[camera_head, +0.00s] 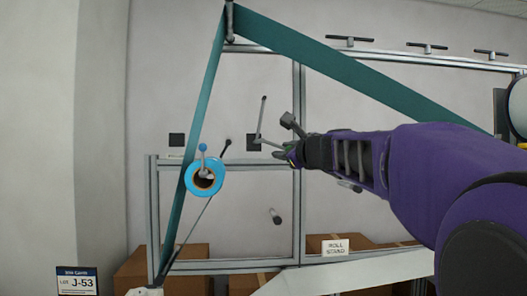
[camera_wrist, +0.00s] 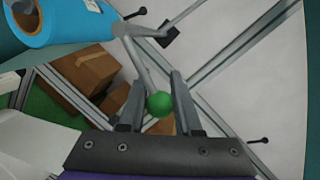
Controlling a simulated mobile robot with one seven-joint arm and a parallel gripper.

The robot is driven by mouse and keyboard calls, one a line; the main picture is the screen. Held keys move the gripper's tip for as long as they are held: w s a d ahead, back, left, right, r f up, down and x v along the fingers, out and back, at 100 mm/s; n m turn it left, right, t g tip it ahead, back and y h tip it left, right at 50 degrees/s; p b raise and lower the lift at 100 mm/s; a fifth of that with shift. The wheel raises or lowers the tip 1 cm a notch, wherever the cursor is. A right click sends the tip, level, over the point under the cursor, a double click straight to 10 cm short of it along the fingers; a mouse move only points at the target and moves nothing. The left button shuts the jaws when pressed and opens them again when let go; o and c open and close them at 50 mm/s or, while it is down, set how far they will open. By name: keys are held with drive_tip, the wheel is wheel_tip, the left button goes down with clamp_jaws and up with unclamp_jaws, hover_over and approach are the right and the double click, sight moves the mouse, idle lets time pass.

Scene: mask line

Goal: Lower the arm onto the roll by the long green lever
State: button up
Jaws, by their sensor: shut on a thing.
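The long lever (camera_head: 270,143) is a thin grey rod to the right of the roll. Its green ball knob (camera_wrist: 160,104) sits between the fingers of my gripper (camera_wrist: 157,96), which is shut on it. In the head view my gripper (camera_head: 287,153) reaches the lever from the right and largely hides the knob. A thin grey arm (camera_head: 262,117) rises from the lever's other end, apart from the roll.
A metal frame (camera_head: 299,100) stands behind my gripper. A black-knobbed rod (camera_head: 225,145) is near the roll. Boxes (camera_head: 180,262) and a white sheet (camera_head: 345,272) lie below.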

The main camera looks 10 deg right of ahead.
clamp_jaws()
